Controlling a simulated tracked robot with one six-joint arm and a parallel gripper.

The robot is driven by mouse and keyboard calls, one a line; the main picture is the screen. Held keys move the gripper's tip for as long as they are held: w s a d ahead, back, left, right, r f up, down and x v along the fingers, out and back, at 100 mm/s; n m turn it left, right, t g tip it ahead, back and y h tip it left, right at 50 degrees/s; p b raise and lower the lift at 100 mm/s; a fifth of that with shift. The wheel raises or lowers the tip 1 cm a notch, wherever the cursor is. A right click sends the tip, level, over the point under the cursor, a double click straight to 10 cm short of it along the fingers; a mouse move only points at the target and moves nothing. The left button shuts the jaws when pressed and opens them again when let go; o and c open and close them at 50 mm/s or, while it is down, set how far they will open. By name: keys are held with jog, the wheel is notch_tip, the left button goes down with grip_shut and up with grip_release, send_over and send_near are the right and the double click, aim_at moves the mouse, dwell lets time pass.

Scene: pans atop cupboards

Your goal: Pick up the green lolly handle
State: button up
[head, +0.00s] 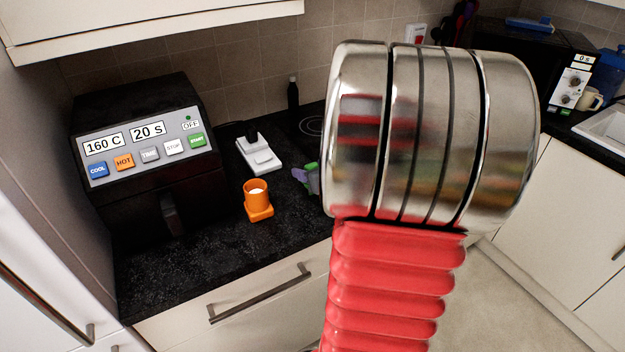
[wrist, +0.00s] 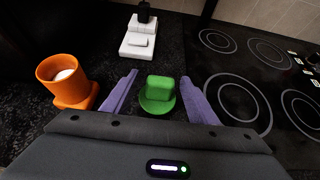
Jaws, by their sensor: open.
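The green lolly handle (wrist: 158,92) stands on the black worktop in the wrist view, a block on a round base. My gripper (wrist: 160,88) is open, with one purple finger to the left of the handle and one to the right. The handle appears between the fingers, with gaps on both sides. In the head view, a small part of the green handle (head: 299,174) and purple finger of my gripper (head: 313,180) show beside my arm, which hides the rest.
An orange cup-like holder (head: 257,200) with white contents stands left of the gripper. Behind is a white device (head: 258,154) with a black top. A black air fryer (head: 140,150) stands at left. A hob (wrist: 250,80) lies to the right.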

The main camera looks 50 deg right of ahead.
jog(key=shift+w, duration=0.15)
jog(key=shift+c, duration=0.5)
jog(key=c, duration=1)
jog(key=shift+r, duration=4.95)
